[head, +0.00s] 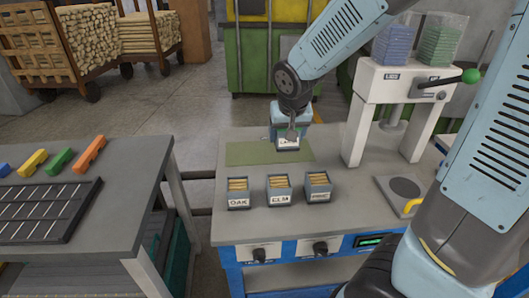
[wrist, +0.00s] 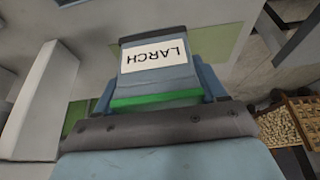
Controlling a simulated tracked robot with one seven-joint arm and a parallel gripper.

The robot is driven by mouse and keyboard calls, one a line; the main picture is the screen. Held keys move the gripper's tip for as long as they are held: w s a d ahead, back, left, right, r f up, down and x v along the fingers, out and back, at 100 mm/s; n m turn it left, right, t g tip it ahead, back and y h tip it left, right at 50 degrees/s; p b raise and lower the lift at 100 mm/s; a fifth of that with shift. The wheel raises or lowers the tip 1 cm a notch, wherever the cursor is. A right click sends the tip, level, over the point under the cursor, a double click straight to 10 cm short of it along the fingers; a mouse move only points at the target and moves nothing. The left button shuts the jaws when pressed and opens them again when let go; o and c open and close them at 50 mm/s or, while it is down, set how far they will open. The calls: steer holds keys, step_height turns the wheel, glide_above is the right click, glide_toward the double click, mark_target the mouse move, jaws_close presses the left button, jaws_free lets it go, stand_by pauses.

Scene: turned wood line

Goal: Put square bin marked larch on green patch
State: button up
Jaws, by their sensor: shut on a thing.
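My gripper (head: 291,132) is shut on the square bin marked larch (head: 288,145), over the right part of the green patch (head: 245,154). In the wrist view the bin (wrist: 194,78) fills the middle, with its white LARCH label upside down. The green patch (wrist: 218,38) shows behind the bin there. In the head view my gripper covers the bin's upper part. I cannot tell whether the bin's base touches the patch or hangs just above it.
Three bins of sticks stand in a row in front of the patch: one marked OAK (head: 238,201), one marked ELM (head: 279,197), and one with an unclear label (head: 318,195). A white press (head: 400,85) stands at right. A separate table (head: 120,222) is at left.

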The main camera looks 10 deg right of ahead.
steer(key=w+a+f, duration=0.1)
steer(key=w+f, duration=0.1)
steer(key=w, duration=0.1)
steer(key=w+a+f, duration=0.2)
steer(key=w+f, duration=0.1)
steer(key=w, duration=0.1)
steer(key=w+a+f, duration=0.2)
steer(key=w+f, duration=0.1)
steer(key=w, duration=0.1)
steer(key=shift+w+a+f, duration=0.15)
steer(key=shift+w+f, duration=0.1)
steer(key=shift+w+a+f, duration=0.3)
steer(key=shift+w+f, duration=0.2)
steer(key=shift+f, duration=1.75)
steer(key=o, duration=1.1)
steer(key=shift+f, duration=0.1)
steer(key=shift+o, duration=0.2)
